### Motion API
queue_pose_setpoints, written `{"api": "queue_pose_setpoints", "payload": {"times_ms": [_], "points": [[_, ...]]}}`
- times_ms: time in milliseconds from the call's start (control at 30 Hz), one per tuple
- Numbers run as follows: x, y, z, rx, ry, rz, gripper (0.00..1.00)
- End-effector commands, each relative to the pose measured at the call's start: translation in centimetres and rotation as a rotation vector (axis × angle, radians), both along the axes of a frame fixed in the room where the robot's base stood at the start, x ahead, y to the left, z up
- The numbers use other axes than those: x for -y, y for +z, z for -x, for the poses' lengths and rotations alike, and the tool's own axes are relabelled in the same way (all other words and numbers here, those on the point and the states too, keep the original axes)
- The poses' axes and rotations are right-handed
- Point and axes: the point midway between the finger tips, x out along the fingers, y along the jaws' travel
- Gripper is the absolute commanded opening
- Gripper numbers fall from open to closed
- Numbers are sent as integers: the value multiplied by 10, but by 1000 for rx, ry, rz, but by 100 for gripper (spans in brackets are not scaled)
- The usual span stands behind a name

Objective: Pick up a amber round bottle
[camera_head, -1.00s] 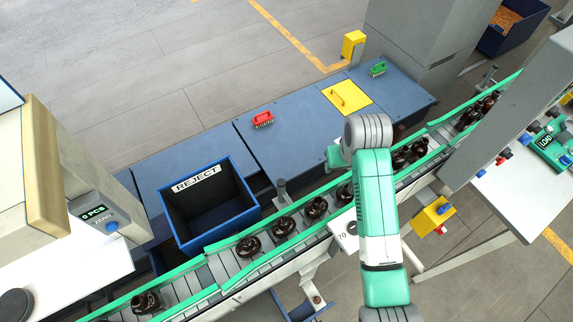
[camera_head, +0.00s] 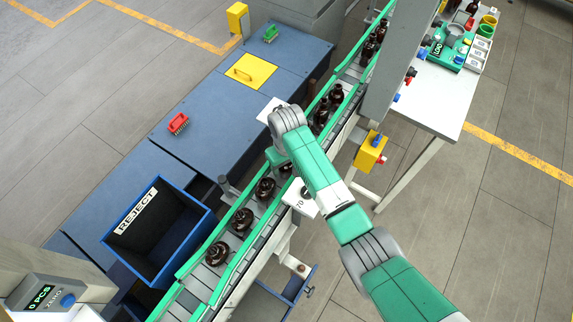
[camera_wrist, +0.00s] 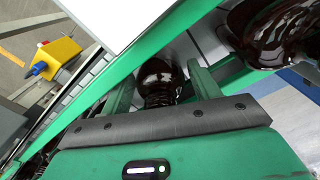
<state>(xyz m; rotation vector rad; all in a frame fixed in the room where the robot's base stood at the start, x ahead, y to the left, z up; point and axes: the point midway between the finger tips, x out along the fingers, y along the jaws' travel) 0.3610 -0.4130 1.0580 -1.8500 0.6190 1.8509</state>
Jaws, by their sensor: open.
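Several dark amber round bottles stand in a line on the green-railed conveyor in the head view, such as a near one (camera_head: 217,252), one further up (camera_head: 242,220) and another beyond it (camera_head: 265,188). My arm crosses the belt there and hides my gripper's fingers. In the wrist view my gripper (camera_wrist: 161,74) is open, with green fingers apart. One glossy amber bottle (camera_wrist: 158,72) shows in the gap between them; whether they touch it is unclear. A second, larger-looking amber bottle (camera_wrist: 268,32) is at the upper right, outside the right finger.
Conveyor side rails (camera_head: 189,263) flank the bottles. A blue REJECT bin (camera_head: 195,240) stands left of the belt, beside blue cabinets (camera_head: 200,140). A yellow box (camera_head: 370,150) and a white table (camera_head: 440,95) lie to the right. A white panel (camera_wrist: 115,15) blocks part of the wrist view.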

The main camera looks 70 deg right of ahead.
Motion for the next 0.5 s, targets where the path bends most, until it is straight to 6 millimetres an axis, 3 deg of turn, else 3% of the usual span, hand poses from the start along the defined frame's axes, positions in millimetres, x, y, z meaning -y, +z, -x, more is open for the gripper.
{"api": "queue_pose_setpoints", "payload": {"times_ms": [167,367,500], "points": [[0,-1,0,1,0,1,61],[0,-1,0,1,0,1,26],[0,0,0,1,0,1,25]]}}
